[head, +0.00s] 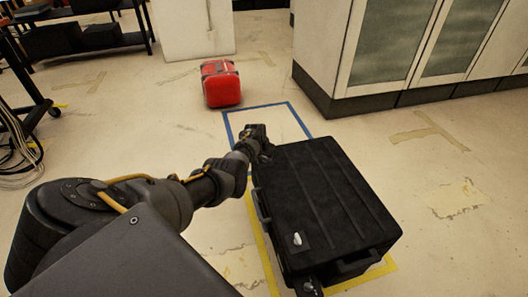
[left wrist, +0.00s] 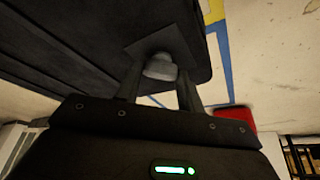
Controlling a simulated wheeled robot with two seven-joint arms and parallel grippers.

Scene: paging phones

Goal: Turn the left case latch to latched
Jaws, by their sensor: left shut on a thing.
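The large black case (head: 325,190) lies on the floor, right of my left arm. My left gripper (head: 266,152) is at its far left corner. In the left wrist view, the fingers of my left gripper (left wrist: 159,82) are shut on a grey latch knob (left wrist: 160,66) on a dark square plate. My gripper hides this latch in the head view, and its exact turn is hard to read. A second latch (head: 297,240), a pale knob on a dark plate, shows at the case's near left corner.
A red box (head: 221,83) stands on the floor beyond the case; it also shows in the left wrist view (left wrist: 235,119). Blue tape (head: 262,106) and yellow tape (head: 262,235) mark the floor. Cabinets (head: 400,50) stand at back right. Floor right of the case is clear.

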